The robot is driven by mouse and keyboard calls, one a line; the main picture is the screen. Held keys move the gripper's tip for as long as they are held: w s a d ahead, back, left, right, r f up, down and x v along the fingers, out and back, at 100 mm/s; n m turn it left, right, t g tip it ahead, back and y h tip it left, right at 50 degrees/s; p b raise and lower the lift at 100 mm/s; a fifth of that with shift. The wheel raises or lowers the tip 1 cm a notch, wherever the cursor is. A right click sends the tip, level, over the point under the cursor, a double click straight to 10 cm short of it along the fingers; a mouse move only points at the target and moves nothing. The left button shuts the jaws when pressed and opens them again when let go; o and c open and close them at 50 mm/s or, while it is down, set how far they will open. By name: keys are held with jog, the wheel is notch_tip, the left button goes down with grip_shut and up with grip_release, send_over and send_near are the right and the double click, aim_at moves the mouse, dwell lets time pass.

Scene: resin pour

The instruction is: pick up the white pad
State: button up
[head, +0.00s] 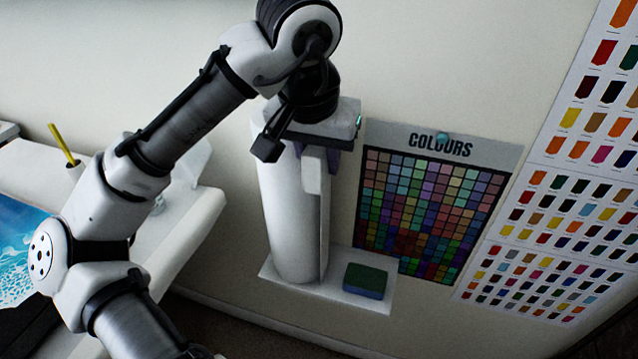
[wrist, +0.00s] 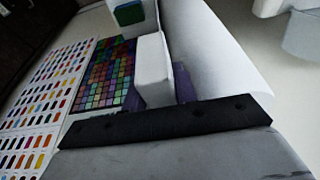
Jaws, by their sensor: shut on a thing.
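The white pad (head: 313,176) is a small pale block with rounded edges. It hangs below my gripper (head: 318,154), which is shut on it with its purple fingers. In the wrist view the pad (wrist: 153,62) sits between the purple fingers (wrist: 158,88), partly hiding them. The pad is close beside a tall white cylinder (head: 283,215); I cannot tell whether they touch. It is above the level of the white ledge (head: 330,297).
A green and blue sponge (head: 366,280) lies on the ledge at the cylinder's foot. A colour chart (head: 430,200) and swatch sheets (head: 560,190) are on the wall to the right. A white worktop (head: 185,225) with a blue resin piece (head: 18,240) is at left.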

notch_tip(320, 180, up, 14)
jog(key=s+a+r+p, duration=0.1)
jog(key=s+a+p, duration=0.1)
jog(key=s, duration=0.3)
jog(key=shift+s+r, duration=0.35)
dwell(1.0)
jog(key=shift+r+p, duration=0.1)
jog(key=shift+p, duration=0.2)
notch_tip(320, 180, up, 4)
jog(key=p, duration=0.4)
